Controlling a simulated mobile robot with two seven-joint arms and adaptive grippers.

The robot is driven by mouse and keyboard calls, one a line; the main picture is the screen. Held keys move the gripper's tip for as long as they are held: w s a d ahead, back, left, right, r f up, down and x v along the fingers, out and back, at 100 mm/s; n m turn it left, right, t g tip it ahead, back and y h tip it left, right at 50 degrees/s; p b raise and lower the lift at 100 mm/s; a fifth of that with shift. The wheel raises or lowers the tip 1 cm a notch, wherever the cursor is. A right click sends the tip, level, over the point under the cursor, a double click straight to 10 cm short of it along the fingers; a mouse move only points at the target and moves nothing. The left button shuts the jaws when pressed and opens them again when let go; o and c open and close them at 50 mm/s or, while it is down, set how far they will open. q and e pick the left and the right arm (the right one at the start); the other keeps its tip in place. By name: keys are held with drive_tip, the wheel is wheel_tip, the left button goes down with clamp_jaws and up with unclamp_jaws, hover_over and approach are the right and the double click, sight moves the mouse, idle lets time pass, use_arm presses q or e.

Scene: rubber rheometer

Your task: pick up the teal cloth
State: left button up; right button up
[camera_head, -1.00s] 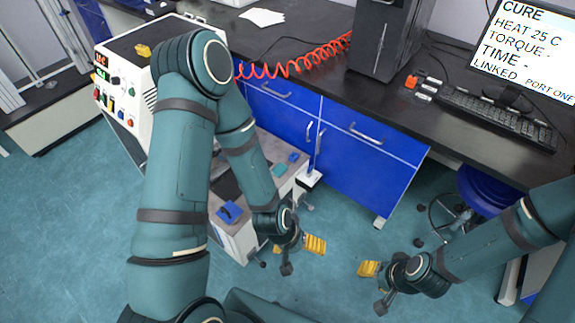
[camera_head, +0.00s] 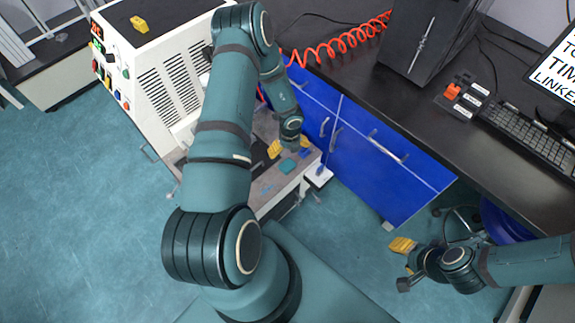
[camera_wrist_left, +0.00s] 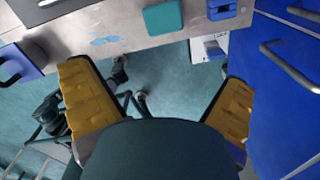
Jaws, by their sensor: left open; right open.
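The teal cloth (camera_head: 288,166) is a small flat square near the edge of the grey cart top (camera_head: 277,201). In the left wrist view the cloth (camera_wrist_left: 163,17) shows at the top, beyond the fingertips and between their lines. My left gripper (camera_head: 290,148) is close to the cloth in the head view, partly hidden by its own wrist. Its yellow-padded fingers are wide apart and empty in the left wrist view (camera_wrist_left: 157,75). My right gripper (camera_head: 404,263) is open and empty, over the floor at the right.
A blue item (camera_wrist_left: 220,9) lies right of the cloth, and a blue-handled item (camera_wrist_left: 22,68) lies left. A light blue patch (camera_wrist_left: 105,41) marks the cart top. Blue cabinets (camera_head: 360,150) stand close to the right. The white machine (camera_head: 160,85) stands at the left.

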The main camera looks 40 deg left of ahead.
use_arm(q)
drive_tip(key=a+n, duration=0.2)
drive_tip(key=n, duration=0.2)
drive_tip(key=b, duration=0.2)
approach(287, 165)
drive_tip(key=shift+n, duration=0.4)
drive_tip(key=f, duration=0.5)
drive_tip(key=shift+s+a+f, duration=0.1)
drive_tip(key=shift+s+a, duration=0.1)
drive_tip(key=shift+a, duration=0.15)
drive_tip(key=shift+w+d+f+b, duration=0.15)
drive_tip(key=shift+f+b, duration=0.25)
drive_tip(key=shift+f, duration=0.9)
drive_tip(key=shift+w+d+f+b, duration=0.15)
drive_tip(key=shift+f+b, duration=0.25)
drive_tip(key=shift+f, duration=0.9)
drive_tip(key=c, duration=1)
